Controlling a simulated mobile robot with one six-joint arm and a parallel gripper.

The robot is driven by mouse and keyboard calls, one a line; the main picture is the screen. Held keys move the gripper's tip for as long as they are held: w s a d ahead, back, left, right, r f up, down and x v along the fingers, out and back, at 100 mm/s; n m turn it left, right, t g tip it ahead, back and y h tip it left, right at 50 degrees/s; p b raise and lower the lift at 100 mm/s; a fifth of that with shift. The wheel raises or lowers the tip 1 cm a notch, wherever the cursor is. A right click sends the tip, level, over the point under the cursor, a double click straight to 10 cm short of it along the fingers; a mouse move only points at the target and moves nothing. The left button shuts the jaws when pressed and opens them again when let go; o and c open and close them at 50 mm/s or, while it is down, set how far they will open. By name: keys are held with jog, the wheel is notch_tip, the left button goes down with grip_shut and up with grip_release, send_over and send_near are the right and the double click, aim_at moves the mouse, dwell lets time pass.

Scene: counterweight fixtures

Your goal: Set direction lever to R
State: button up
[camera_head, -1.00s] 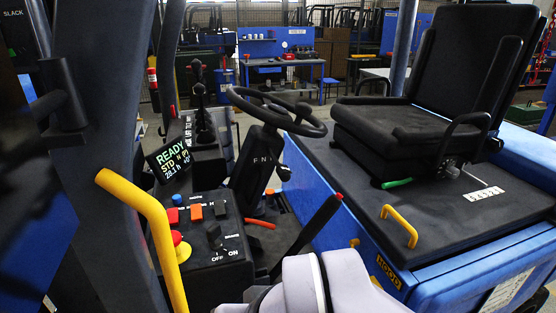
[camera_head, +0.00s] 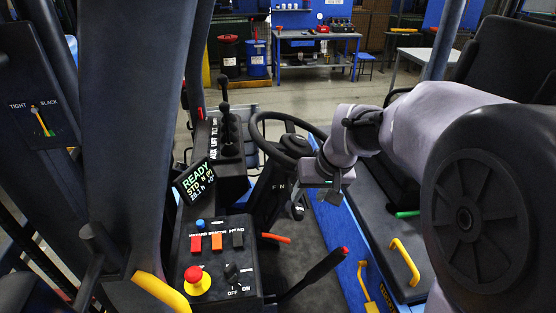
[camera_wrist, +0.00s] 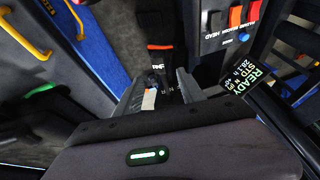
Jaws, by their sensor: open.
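The wrist view shows small F N R lettering (camera_wrist: 158,68) just beyond the fingers. I cannot clearly make out the direction lever itself; the wheel and my gripper crowd that spot. The display (camera_head: 195,182) reads READY, STD and what looks like N. My gripper (camera_head: 325,188) is at the right side of the steering wheel (camera_head: 262,127). In the wrist view its fingers (camera_wrist: 158,90) are apart, with a small pale piece visible between them.
A switch panel (camera_head: 213,262) with a red emergency button (camera_head: 196,280) stands left of the column. A red-tipped lever (camera_head: 318,272) rises in front. Yellow handles (camera_head: 405,262) and the seat (camera_head: 505,55) are at right. Hydraulic levers (camera_head: 226,125) stand behind the display.

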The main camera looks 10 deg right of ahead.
aim_at(299, 209)
jog(key=b+x, duration=0.1)
jog(key=x, duration=0.8)
jog(key=shift+c, duration=0.5)
grip_shut()
jog(key=shift+f, duration=0.1)
dwell(0.5)
